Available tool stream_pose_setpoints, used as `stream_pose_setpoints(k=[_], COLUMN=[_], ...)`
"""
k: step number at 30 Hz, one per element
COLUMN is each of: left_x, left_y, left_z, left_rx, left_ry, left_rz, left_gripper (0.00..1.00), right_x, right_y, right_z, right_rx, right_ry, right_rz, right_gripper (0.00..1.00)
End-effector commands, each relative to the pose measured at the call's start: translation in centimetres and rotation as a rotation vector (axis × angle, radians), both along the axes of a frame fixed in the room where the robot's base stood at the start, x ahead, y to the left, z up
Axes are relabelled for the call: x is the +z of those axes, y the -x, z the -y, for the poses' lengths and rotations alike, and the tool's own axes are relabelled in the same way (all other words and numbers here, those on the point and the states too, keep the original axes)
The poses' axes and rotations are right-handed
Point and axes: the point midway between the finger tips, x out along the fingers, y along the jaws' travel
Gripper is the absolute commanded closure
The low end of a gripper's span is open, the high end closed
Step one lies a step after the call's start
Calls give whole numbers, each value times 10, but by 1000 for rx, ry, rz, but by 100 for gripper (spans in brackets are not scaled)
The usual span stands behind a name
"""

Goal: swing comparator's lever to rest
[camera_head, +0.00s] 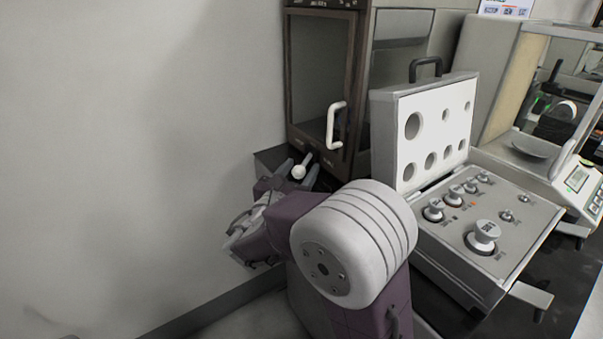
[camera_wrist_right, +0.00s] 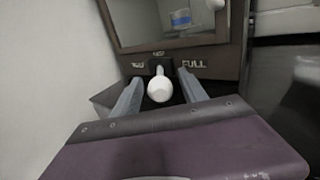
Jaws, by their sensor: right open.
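The comparator (camera_head: 321,70) is a dark brown glass-fronted cabinet against the wall. Its lever ends in a white ball knob (camera_head: 299,172), low at the front; the knob also shows in the right wrist view (camera_wrist_right: 159,91). There the lever sticks out between a small label at left, too blurred to read, and a "FULL" label (camera_wrist_right: 195,63) at right. My right gripper (camera_head: 298,168) is open, one finger on each side of the knob. In the right wrist view gaps show between the knob and both fingers. My left gripper is not in view.
A white handle (camera_head: 333,125) sticks out from the cabinet door above the lever. Right of my arm stands an open weight case (camera_head: 530,222) with several weights, its lid (camera_head: 393,140) upright. A balance (camera_head: 563,180) stands far right. The wall bounds the left.

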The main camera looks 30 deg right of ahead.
Motion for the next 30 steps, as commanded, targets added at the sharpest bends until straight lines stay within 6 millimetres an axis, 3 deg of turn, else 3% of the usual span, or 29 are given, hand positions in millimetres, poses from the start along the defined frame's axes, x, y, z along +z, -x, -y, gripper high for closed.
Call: stream_pose_setpoints(k=[10, 15, 16, 30], left_x=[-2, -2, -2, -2], left_y=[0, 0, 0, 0], left_z=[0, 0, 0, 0], left_rx=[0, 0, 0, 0], left_ry=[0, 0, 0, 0], left_rz=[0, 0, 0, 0], left_gripper=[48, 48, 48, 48], right_x=[1, 0, 0, 0], right_y=[-5, -5, -5, -5], right_z=[7, 7, 7, 7], right_rx=[0, 0, 0, -1], right_ry=[0, 0, 0, 0], right_rz=[0, 0, 0, -1], right_gripper=[50, 97, 100, 100])
